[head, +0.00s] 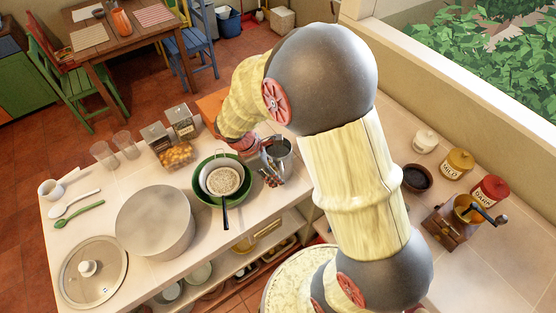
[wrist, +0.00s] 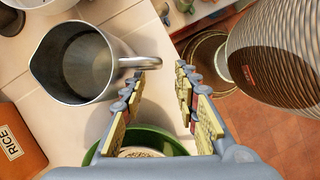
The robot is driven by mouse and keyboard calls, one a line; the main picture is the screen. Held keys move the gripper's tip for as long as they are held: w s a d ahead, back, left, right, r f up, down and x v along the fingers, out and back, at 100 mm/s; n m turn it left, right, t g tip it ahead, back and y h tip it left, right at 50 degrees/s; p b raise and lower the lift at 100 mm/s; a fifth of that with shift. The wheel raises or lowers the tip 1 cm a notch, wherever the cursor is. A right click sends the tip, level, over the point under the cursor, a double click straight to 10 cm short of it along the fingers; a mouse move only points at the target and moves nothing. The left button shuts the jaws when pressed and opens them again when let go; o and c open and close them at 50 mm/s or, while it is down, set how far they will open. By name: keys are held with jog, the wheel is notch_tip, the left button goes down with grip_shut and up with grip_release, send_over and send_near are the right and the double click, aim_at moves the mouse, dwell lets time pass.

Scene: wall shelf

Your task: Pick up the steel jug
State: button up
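The steel jug (head: 281,147) stands on the counter, right of the green bowl and partly hidden by my gripper and arm. In the wrist view the open-topped jug (wrist: 82,62) fills the upper left, with its handle (wrist: 148,62) pointing right. My gripper (wrist: 161,72) is open, its two padded fingers apart with nothing held between them. The handle's outer end shows just beyond the left fingertip, towards the gap. I cannot tell whether they touch. In the head view my gripper (head: 270,169) is small and partly hidden beside the jug.
A green bowl (head: 207,199) with a sieve (head: 225,181) sits left of the jug, close under my gripper. A large pot (head: 155,222), glass lid (head: 92,271), glasses and jars crowd the counter's left. An orange RICE box (wrist: 18,143) is near the jug.

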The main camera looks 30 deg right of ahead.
aim_at(282, 186)
jog(key=b+x, duration=0.1)
jog(key=x, duration=0.6)
jog(key=shift+d+f, duration=0.15)
jog(key=shift+f, duration=0.05)
jog(key=shift+c, duration=0.3)
jog(key=c, duration=0.7)
grip_shut()
jog(key=shift+w+r, duration=0.15)
